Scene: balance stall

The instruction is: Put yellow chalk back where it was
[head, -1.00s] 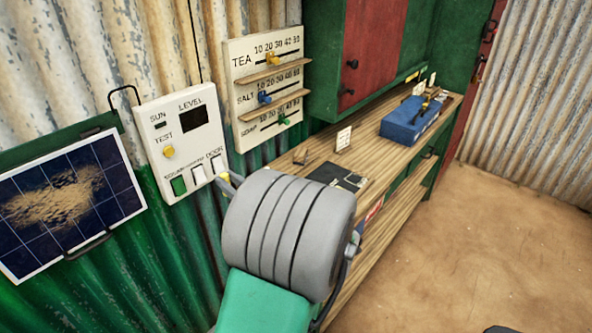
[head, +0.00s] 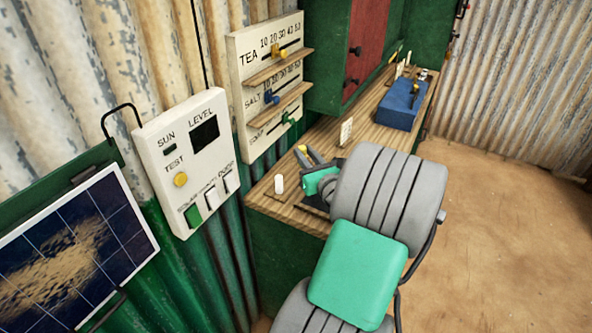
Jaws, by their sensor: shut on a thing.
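The yellow chalk (head: 302,149) shows as a small yellow bit at the fingertips of my gripper (head: 308,156). My gripper is shut on it, over the near end of the wooden counter (head: 270,205). My arm hides part of the gripper and the counter behind it. I cannot tell how high the chalk is above the counter. A short white piece (head: 279,184), perhaps chalk, stands upright on the counter to the left of my gripper.
A small white card (head: 346,131) stands on the counter just beyond my gripper. A blue box (head: 400,106) stands farther back. The price board (head: 268,90) and the switch panel (head: 188,165) are on the wall to the left. The floor at right is clear.

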